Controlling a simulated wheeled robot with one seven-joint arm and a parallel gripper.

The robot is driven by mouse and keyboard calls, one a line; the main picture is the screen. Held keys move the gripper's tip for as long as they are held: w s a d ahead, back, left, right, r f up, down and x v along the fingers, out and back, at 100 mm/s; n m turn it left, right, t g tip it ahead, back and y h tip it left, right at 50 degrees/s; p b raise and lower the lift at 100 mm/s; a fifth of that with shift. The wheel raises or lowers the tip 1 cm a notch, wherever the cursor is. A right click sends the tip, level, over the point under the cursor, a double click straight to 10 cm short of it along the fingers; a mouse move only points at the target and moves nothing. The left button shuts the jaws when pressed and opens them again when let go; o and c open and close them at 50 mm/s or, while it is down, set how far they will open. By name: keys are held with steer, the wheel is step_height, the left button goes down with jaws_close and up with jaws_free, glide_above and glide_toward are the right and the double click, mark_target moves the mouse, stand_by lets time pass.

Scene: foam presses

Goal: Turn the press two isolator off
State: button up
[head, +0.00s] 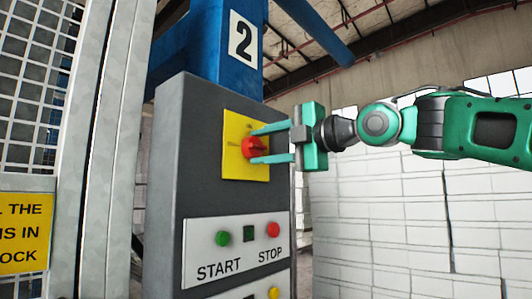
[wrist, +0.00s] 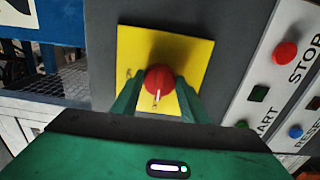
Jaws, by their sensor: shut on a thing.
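The isolator is a red rotary knob (head: 254,147) on a yellow square plate (head: 232,165), high on a dark grey control box (head: 190,130). The box stands under a blue column (head: 212,40) with a "2" sign (head: 243,39). My gripper (head: 256,146) reaches in from the right with its two green fingers at the knob, one above and one below in the head view. It is shut on the knob. In the wrist view the knob (wrist: 158,81) sits between the fingertips, with a pale pointer line on its face. The small plate markings are too blurred to read.
Below the plate, a white panel holds a green START button (head: 222,238) and a red STOP button (head: 272,230). A blue button (wrist: 296,131) shows in the wrist view. A mesh guard (head: 35,75) with a yellow sign (head: 25,233) stands left. Pale stacked blocks (head: 390,220) fill the right background.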

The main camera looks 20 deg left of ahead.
steer(key=shift+w+f, duration=0.15)
steer(key=o, duration=1.1)
steer(key=shift+c, duration=0.2)
steer(key=v, duration=1.1)
steer(key=shift+w, duration=0.1)
